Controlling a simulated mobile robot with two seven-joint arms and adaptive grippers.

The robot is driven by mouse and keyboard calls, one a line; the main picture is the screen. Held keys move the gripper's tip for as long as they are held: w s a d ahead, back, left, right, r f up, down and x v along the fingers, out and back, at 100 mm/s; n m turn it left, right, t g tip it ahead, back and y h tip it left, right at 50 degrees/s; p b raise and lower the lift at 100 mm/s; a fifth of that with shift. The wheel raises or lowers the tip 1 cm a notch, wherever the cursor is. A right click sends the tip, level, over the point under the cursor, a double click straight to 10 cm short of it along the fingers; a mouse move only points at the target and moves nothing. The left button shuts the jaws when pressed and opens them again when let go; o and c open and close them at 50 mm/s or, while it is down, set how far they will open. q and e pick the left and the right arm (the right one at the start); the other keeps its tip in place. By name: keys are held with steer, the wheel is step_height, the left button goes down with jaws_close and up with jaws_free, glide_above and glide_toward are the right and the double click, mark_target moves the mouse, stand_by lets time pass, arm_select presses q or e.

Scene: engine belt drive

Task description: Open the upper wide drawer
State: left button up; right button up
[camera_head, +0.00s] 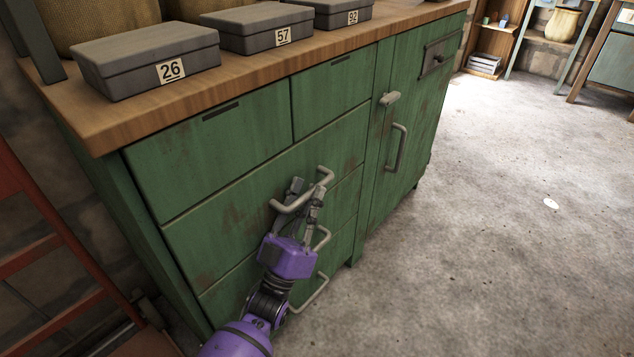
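The upper wide drawer (225,217) is a green, rust-worn front under the two small top drawers, and it looks flush with the cabinet. Its pale bar handle (292,204) runs across the right part of the front. My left gripper (307,192), on a purple arm reaching up from the bottom, is at this handle. One finger shows above the bar and the other below or beside it. Whether the fingers press on the bar cannot be told. My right gripper is not in view.
More wide drawers with bar handles (312,294) lie below. A cabinet door (408,110) is to the right. Numbered grey boxes (145,55) stand on the wooden top (120,112). A red ladder-like frame (50,240) is at left.

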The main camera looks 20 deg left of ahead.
arm_select(q)
steer(key=shift+w+r, duration=0.3)
steer(key=shift+w, duration=0.05)
steer(key=shift+s, duration=0.1)
steer(key=shift+c, duration=0.2)
jaws_close()
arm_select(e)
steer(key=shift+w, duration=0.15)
arm_select(q)
steer(key=shift+d, duration=0.1)
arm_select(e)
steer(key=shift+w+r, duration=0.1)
